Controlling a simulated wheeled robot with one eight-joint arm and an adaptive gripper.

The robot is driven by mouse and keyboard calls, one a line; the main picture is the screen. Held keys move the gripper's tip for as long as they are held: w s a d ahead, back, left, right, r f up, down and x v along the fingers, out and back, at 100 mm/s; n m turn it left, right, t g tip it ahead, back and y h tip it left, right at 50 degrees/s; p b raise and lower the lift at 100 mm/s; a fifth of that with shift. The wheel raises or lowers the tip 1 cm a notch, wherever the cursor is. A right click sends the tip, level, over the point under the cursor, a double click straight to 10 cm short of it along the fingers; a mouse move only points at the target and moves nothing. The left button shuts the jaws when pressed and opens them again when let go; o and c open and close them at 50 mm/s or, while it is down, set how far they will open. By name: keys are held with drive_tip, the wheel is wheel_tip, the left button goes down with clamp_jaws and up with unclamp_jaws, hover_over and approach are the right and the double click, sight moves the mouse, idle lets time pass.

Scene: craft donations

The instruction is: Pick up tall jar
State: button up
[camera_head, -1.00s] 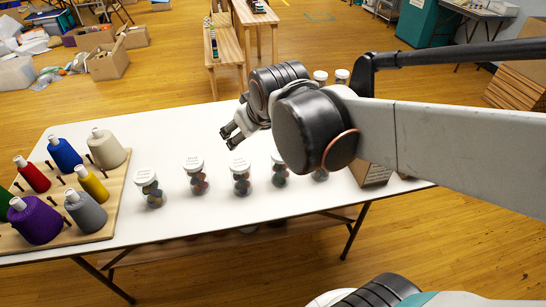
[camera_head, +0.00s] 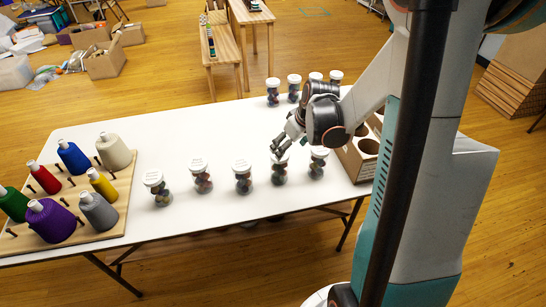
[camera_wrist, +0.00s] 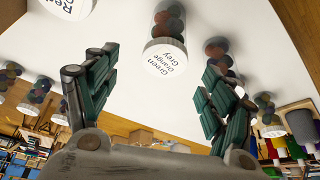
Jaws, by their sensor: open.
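Several clear jars with white lids and coloured balls stand in a front row on the white table: from the left, one (camera_head: 157,188), a second (camera_head: 201,176), a third (camera_head: 242,177), a fourth (camera_head: 279,170) and a fifth (camera_head: 318,162). They look alike in height, so I cannot tell which is the tall jar. My gripper (camera_head: 279,146) is open and empty, just above or behind the fourth jar's lid. In the wrist view, my gripper (camera_wrist: 160,62) has its fingers spread, with a jar lid reading "Green Orange Grey" (camera_wrist: 166,58) in line with the gap between them.
More jars (camera_head: 294,90) stand at the table's back edge. A cardboard box with round holes (camera_head: 362,164) sits at the right, partly behind my arm. A wooden board (camera_head: 125,190) with thread cones fills the left end. The table's middle (camera_head: 200,125) is clear.

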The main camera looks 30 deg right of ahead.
sight(277, 164)
drive_tip(key=b+x, duration=0.1)
drive_tip(key=x, duration=0.3)
drive_tip(key=b+x, duration=0.2)
drive_tip(key=x, duration=0.2)
drive_tip(key=shift+s+a+f, duration=0.1)
drive_tip(key=shift+f, duration=0.2)
drive_tip(key=shift+a+b+x, duration=0.2)
drive_tip(key=shift+b+x, duration=0.6)
drive_tip(key=shift+x, duration=0.55)
drive_tip(key=shift+a+b+x, duration=0.15)
drive_tip(key=shift+b+x, duration=0.6)
drive_tip(key=shift+x, duration=0.65)
drive_tip(key=shift+s, duration=0.1)
drive_tip(key=c, duration=1.2)
